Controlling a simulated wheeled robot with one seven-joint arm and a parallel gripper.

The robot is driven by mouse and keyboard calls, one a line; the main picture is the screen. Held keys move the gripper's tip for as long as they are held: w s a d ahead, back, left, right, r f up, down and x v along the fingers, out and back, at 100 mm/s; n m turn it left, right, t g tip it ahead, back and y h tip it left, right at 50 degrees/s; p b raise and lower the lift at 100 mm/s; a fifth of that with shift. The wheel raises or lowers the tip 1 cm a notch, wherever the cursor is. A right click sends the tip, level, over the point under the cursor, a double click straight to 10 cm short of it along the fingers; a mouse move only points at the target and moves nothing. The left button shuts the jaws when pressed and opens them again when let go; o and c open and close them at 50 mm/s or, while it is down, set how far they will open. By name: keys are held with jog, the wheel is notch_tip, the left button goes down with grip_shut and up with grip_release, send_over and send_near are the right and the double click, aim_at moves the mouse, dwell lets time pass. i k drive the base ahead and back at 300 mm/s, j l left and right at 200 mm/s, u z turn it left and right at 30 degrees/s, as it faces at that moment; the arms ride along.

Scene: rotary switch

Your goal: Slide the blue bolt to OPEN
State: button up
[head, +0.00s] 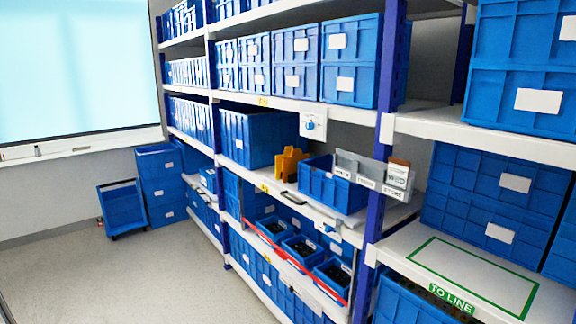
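A small white plate with a blue part (329,228) is fixed to the front edge of the middle shelf, under the open blue bin. It may be the blue bolt; it is too small to read its position or any OPEN mark. A second white plate with a round blue and white knob (311,125) hangs from the shelf above it. My gripper is not in view.
An open blue bin (330,190), an orange holder (290,163) and a grey label panel (374,175) stand near the plates. Below, small bins sit behind a red rail (300,268). Shelf posts and edges stick out. The floor (150,270) at left is clear.

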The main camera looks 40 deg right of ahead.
aim_at(329, 229)
jog(key=z, duration=1.4)
jog(key=i+j, duration=0.6)
jog(key=i+j+u, duration=0.15)
jog(key=i+j, duration=0.45)
jog(key=i, duration=0.05)
